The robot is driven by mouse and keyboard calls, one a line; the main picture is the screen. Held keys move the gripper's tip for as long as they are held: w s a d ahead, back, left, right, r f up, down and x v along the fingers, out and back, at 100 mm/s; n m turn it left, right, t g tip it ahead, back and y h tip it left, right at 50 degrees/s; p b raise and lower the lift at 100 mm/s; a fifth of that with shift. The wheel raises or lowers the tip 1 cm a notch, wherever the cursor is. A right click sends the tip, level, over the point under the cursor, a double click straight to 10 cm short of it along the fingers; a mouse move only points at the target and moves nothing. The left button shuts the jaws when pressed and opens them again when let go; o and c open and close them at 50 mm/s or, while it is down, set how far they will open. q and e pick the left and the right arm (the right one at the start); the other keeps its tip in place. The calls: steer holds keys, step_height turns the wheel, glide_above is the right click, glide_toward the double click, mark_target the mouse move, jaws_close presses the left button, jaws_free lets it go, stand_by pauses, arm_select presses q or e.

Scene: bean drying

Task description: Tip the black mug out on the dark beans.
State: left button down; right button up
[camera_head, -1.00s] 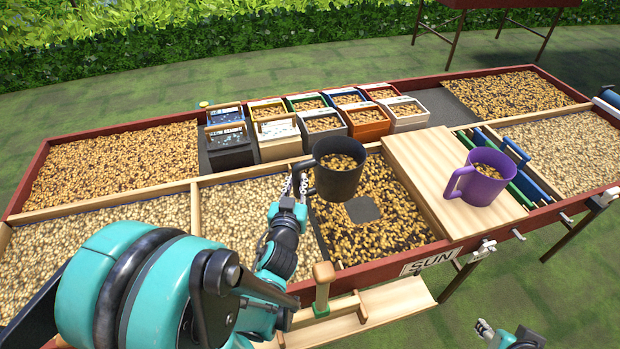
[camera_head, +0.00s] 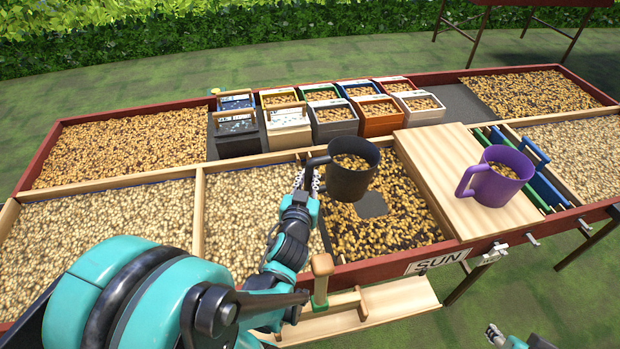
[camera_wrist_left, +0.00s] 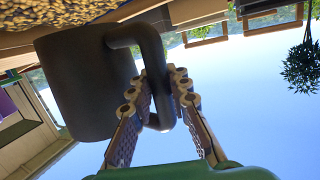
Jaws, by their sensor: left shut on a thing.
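The black mug (camera_head: 352,187) is held above the tray section of dark beans (camera_head: 408,208) in the head view. The mug hides part of the dark beans. A bare grey square shows among them. My right gripper (camera_head: 493,334) is low at the right, small, over the grass, with its jaws unclear.
A purple mug (camera_head: 497,186) with beans stands on a wooden board (camera_head: 432,160) to the right. Several small bean boxes (camera_head: 336,128) stand behind the black mug. Pale beans (camera_head: 110,215) fill the left sections. A wooden-handled tool (camera_head: 321,278) is at the front edge.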

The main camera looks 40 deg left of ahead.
arm_select(q)
steer(key=shift+s+r+p, duration=0.2)
steer(key=shift+r+p, duration=0.55)
steer(key=shift+r, duration=0.1)
steer(key=shift+a+r+m+g+p, duration=0.1)
steer(key=shift+r+m+g+p, duration=0.3)
steer(key=shift+p, duration=0.3)
steer(key=shift+r+p, duration=0.1)
steer(key=shift+p, duration=0.25)
steer(key=shift+f+m+g+p, duration=0.2)
steer(key=shift+m+g+p, duration=0.4)
steer(key=shift+m, duration=0.2)
steer(key=shift+f, duration=0.15)
steer(key=shift+w+r+m+g+p, duration=0.15)
steer(key=shift+r+m+g+p, duration=0.15)
steer(key=shift+m+p, duration=0.1)
steer(key=shift+w+d+m, duration=0.15)
steer(key=shift+d+m, duration=0.05)
steer(key=shift+m, duration=0.1)
steer(key=shift+f+g, duration=0.2)
steer(key=shift+g, duration=0.1)
